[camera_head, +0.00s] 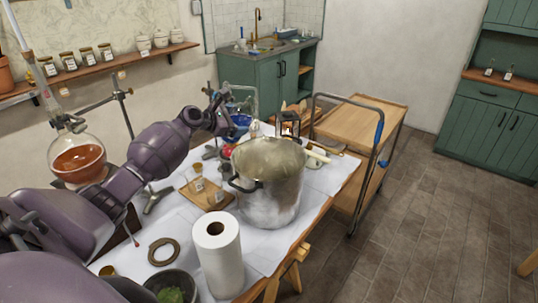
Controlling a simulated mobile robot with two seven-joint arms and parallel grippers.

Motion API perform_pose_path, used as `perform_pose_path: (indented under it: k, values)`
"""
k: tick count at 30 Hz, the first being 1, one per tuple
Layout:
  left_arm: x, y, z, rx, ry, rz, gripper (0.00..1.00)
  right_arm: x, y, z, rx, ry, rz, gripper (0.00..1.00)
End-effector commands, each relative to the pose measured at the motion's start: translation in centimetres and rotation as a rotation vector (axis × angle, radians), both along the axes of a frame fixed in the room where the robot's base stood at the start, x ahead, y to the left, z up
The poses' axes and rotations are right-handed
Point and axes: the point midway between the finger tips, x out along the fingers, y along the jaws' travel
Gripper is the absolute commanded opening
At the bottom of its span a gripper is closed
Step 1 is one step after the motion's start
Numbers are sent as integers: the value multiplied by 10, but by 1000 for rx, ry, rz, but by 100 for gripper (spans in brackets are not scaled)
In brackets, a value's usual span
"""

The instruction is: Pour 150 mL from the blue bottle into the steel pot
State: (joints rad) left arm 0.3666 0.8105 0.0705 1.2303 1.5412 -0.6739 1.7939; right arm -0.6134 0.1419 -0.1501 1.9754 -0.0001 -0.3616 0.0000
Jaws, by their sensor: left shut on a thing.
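The steel pot (270,190) stands open on the white-covered table, with dark handles and a pale tan surface inside its rim. My left gripper (225,118) is beyond the pot's left rim, its jaws shut. A small blue object, which looks like the blue bottle (239,124), shows right at the jaws, partly hidden; its tilt and liquid level are too small to tell. My right gripper is not in view.
A wooden board (207,193) with small glasses is left of the pot. A round flask (78,160) stands left. A wooden cart (362,122) is behind right.

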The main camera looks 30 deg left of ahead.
Motion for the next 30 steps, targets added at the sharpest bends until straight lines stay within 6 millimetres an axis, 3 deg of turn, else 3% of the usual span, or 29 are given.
perform_pose_path:
  k: [4,11,30]
  values:
    - [1,-2,7,74,11,-1,35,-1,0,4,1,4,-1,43]
    - [0,1,-11,181,34,0,35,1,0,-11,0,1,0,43]
    - [0,3,-17,249,46,1,35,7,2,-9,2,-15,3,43]
